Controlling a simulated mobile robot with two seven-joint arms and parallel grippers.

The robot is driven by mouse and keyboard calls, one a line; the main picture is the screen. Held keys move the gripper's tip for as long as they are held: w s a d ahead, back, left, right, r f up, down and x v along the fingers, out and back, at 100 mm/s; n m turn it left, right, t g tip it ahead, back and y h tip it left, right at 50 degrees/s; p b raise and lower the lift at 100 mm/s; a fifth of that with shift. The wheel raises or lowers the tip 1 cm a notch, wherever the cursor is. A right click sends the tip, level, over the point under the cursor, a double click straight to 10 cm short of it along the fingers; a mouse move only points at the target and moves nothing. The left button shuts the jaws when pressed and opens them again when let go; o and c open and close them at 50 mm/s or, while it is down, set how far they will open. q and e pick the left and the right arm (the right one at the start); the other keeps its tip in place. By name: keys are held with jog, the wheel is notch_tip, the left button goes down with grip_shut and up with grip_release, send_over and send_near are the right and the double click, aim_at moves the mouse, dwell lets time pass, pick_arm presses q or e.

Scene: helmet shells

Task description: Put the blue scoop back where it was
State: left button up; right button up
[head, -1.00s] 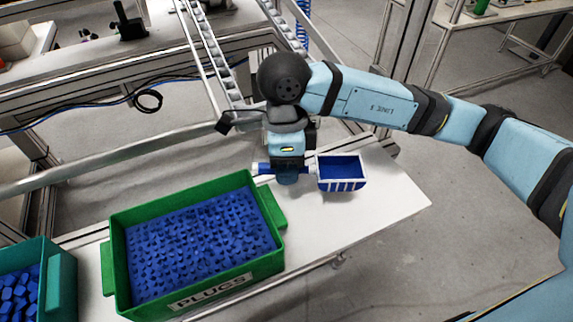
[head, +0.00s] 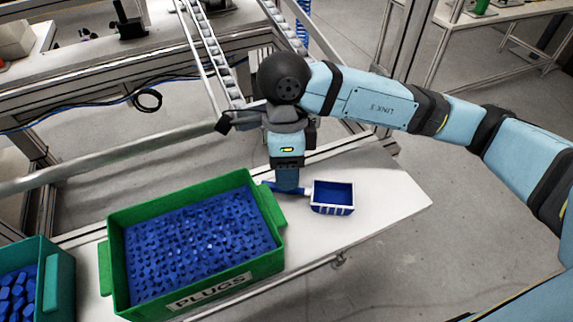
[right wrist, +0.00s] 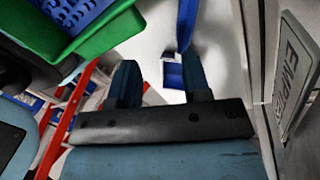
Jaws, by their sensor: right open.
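The blue scoop (head: 333,193), with a white-edged bowl, lies on the white table (head: 385,205) right of the green bin. Its handle runs left, partly hidden by my right gripper (head: 288,190). The gripper points down at the handle; its jaws are open. In the right wrist view, two dark fingers (right wrist: 160,85) stand apart, with blue parts of the scoop (right wrist: 186,25) by the right finger and between the fingers. I cannot tell whether a finger touches the handle. My left gripper is out of view.
A green bin (head: 118,255) labelled PLUGS, full of blue plugs (head: 195,245), stands close left of the gripper. Another bin (head: 62,285) with blue pieces is at far left. An EMPTIES sign (right wrist: 292,75) shows in the right wrist view. The table right of the scoop is clear.

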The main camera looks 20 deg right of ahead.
pick_arm(q)
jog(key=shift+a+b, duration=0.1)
jog(key=shift+b, duration=0.4)
pick_arm(e)
notch_tip(320, 180, up, 12)
jog(key=w, duration=0.2)
jog(key=shift+w+d+r, duration=0.15)
jog(key=shift+d, duration=0.1)
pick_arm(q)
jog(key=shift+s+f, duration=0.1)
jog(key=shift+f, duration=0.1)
